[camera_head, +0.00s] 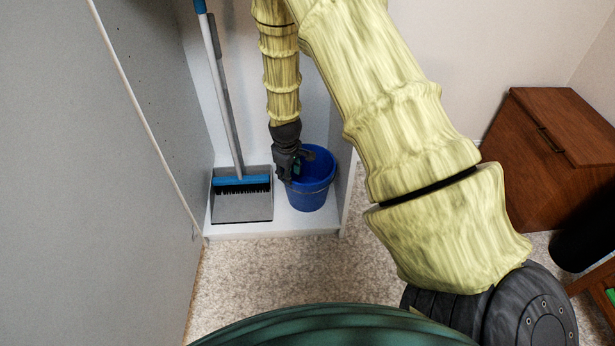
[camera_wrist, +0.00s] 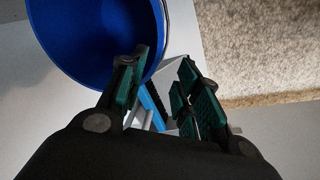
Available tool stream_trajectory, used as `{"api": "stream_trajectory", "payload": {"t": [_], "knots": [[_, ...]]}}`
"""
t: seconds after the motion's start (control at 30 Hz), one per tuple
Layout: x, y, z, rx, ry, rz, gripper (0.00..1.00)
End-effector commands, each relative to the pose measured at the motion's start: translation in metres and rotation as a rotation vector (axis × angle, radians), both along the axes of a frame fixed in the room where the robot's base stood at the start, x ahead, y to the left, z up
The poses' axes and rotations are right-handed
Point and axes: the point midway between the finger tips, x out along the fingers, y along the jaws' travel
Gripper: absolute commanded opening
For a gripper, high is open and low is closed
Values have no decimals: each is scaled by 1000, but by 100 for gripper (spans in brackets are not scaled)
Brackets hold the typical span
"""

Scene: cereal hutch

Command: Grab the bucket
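The blue bucket (camera_head: 312,194) stands upright on the white floor of the hutch in the head view. In the wrist view the bucket (camera_wrist: 85,35) fills the upper left, with its open mouth and rim showing. My gripper (camera_head: 289,172) points down at the bucket's left rim. In the wrist view my gripper (camera_wrist: 160,72) is open, with a clear gap between its green-padded fingers. The left finger overlaps the bucket's mouth and the right finger is outside it, so the rim appears to lie between them. Whether either finger touches the bucket cannot be told.
A grey dustpan (camera_head: 243,207) and a blue-headed broom (camera_head: 240,181) stand just left of the bucket. The hutch's side panel (camera_head: 347,190) is close on its right. A brown wooden cabinet (camera_head: 545,150) stands at right. The speckled floor (camera_head: 270,275) in front is clear.

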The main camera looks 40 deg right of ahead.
Motion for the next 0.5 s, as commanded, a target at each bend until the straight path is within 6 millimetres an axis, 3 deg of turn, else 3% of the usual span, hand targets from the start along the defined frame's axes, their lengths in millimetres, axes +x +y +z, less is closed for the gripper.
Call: {"api": "stream_trajectory", "payload": {"t": [0.3,0.5], "knots": [[5,-4,-44,0,2,0,33],[6,-6,-53,1,0,-1,33]]}}
